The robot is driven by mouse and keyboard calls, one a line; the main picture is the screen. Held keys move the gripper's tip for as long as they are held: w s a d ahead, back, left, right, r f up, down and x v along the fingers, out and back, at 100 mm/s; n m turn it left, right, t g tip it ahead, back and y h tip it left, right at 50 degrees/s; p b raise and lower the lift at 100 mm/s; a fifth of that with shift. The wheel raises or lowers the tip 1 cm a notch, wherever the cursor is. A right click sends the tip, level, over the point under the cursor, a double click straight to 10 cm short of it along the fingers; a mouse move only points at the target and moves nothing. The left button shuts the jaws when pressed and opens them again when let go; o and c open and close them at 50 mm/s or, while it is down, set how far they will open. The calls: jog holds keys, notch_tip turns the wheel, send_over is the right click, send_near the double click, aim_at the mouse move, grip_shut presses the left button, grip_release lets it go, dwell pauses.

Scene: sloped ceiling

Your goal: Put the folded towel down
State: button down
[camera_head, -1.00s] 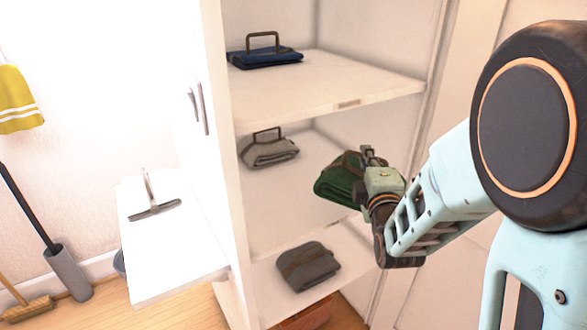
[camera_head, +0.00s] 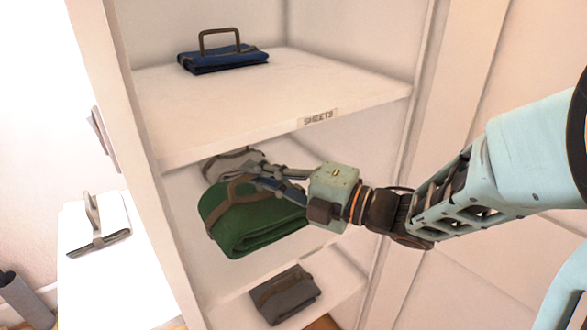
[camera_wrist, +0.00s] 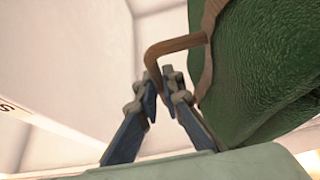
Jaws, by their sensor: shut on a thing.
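The folded green towel (camera_head: 255,228) has a brown strap with a handle. My gripper (camera_head: 258,178) is shut on that handle. In the wrist view the handle (camera_wrist: 178,46) passes between the fingertips (camera_wrist: 160,82), and the green towel (camera_wrist: 265,70) fills the right side. The towel is at the middle shelf (camera_head: 205,275) of the white cabinet, in front of a grey folded towel (camera_head: 228,160) that it partly hides. I cannot tell whether the towel's underside touches the shelf.
A blue folded towel (camera_head: 222,58) lies on the shelf above (camera_head: 240,105), whose edge label reads "SHEETS" (camera_head: 318,118). A dark grey folded towel (camera_head: 285,295) lies on the shelf below.

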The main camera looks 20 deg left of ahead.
jog(key=w+f, duration=0.1)
jog(key=w, duration=0.1)
jog(key=w+f, duration=0.1)
jog(key=w, duration=0.2)
jog(key=w+f, duration=0.2)
jog(key=w, duration=0.1)
jog(key=shift+w+d, duration=0.15)
jog(key=shift+w, duration=0.05)
jog(key=w+f+b, duration=0.1)
jog(key=w+f, duration=0.3)
jog(key=f, duration=0.4)
jog(key=shift+w+f+b, duration=0.25)
jog(key=shift+w+b, duration=0.05)
jog(key=shift+b, duration=0.05)
jog(key=shift+d+f, duration=0.1)
jog(key=shift+f, duration=0.1)
jog(key=c, duration=2.1)
grip_release()
jog(key=shift+r, duration=0.1)
